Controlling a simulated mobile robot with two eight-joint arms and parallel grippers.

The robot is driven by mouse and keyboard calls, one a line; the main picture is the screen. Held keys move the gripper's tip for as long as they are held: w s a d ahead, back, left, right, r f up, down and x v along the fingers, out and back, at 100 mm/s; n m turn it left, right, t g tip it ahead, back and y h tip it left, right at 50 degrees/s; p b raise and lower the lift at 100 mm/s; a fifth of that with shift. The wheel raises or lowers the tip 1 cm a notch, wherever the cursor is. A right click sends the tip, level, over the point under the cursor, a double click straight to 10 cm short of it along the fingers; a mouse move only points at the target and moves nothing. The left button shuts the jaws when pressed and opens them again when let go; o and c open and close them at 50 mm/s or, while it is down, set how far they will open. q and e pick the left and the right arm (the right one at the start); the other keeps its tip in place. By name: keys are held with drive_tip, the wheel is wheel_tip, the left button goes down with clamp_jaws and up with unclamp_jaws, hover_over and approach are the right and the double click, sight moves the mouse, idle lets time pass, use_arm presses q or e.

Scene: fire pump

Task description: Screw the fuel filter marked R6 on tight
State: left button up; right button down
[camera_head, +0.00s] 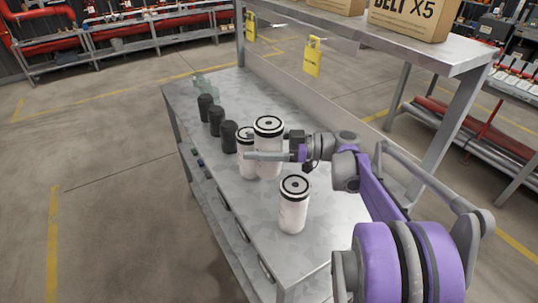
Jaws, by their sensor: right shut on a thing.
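Three white cylindrical filters with black ring tops stand upright on the metal workbench (262,213). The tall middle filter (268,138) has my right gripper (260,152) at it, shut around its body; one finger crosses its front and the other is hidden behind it. A third filter (293,208) stands apart, nearer the front. I cannot read an R6 mark on any of them. My left gripper is not in view.
Several black cylinders (216,121) stand in a row at the bench's far left. Pale green translucent pieces (205,87) lie behind them. A raised shelf (400,45) with cardboard boxes (409,19) runs along the right, with yellow tags (313,57).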

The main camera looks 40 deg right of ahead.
sight(258, 174)
drive_tip(key=shift+s+a+r, duration=0.1)
wheel_tip(258, 174, down, 6)
drive_tip(key=shift+r+b, duration=0.15)
drive_tip(key=shift+b, duration=0.2)
drive_tip(key=shift+f, duration=2)
drive_tip(key=shift+f, duration=0.15)
drive_tip(key=shift+f, duration=0.1)
unclamp_jaws()
drive_tip(key=shift+b, duration=0.3)
